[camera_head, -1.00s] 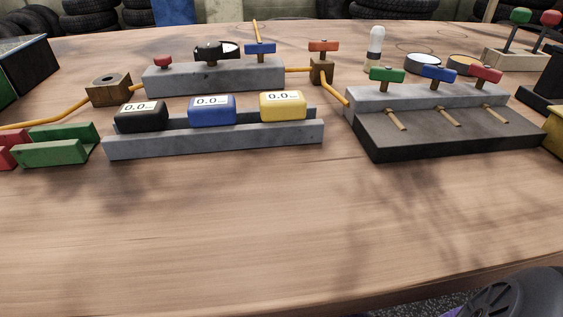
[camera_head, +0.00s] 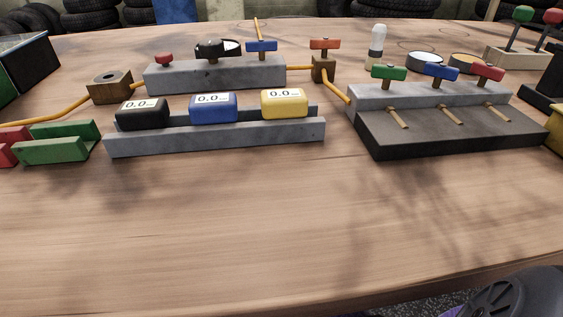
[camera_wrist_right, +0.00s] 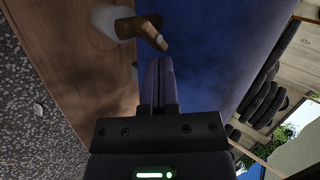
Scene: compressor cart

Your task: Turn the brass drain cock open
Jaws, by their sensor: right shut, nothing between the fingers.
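The brass drain cock (camera_wrist_right: 152,34) shows in the right wrist view at the top centre, with a pale rounded part on its left. It sticks out in front of a blue surface (camera_wrist_right: 215,60). My right gripper (camera_wrist_right: 159,60) is shut and empty, its fingertips just below the cock's end in the picture. I cannot tell whether they touch it. I cannot make out the cock in the head view. My left gripper is in neither view.
The wooden table (camera_head: 220,220) has free room in front. It bears a grey block with valve handles (camera_head: 225,76), a rack (camera_head: 215,143) with three displays, and a slanted valve stand (camera_head: 450,133). Tyres (camera_wrist_right: 263,85) lie to the right in the wrist view.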

